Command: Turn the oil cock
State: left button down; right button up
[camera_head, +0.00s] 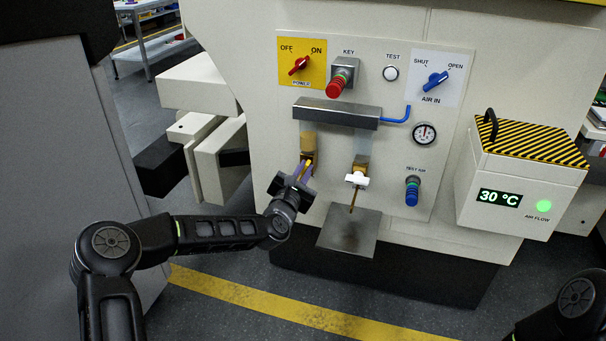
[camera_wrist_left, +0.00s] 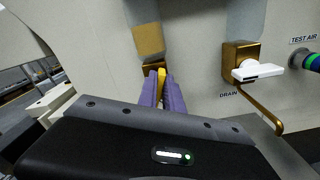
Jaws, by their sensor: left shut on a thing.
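On the machine's front panel, a cock with a yellow handle (camera_head: 306,171) hangs below an amber sight glass (camera_head: 308,141). My left gripper (camera_head: 303,168) is at this cock, its purple fingers shut on the yellow handle. The left wrist view shows the yellow handle (camera_wrist_left: 161,76) between the two fingers (camera_wrist_left: 163,90), pointing down toward the gripper; the fingers hide part of it. The brass body (camera_wrist_left: 153,66) shows just behind. The label of this cock is hidden. My right gripper is out of view.
To the right is a second brass cock with a white handle (camera_head: 356,179), marked DRAIN in the wrist view, with a bent spout over a metal tray (camera_head: 347,231). A red key knob (camera_head: 337,84), blue air knob (camera_head: 412,190) and striped-lid box (camera_head: 519,181) are nearby.

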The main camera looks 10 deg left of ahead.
pick_arm(q)
jog(key=shift+d+f+m+b, duration=0.2)
jog(key=shift+m+b, duration=0.8)
jog(key=shift+m, duration=1.2)
jog(key=shift+d+f+m+b, duration=0.15)
jog(key=shift+f+m+b, duration=0.2)
jog(key=shift+m+b, duration=1.25)
jog(key=shift+d+f+m+b, duration=0.15)
jog(key=shift+f+m+b, duration=0.2)
jog(key=shift+m, duration=2.45)
jog(key=shift+r, duration=0.1)
jog(key=c, duration=1.5)
grip_release()
jog(key=shift+r, duration=0.1)
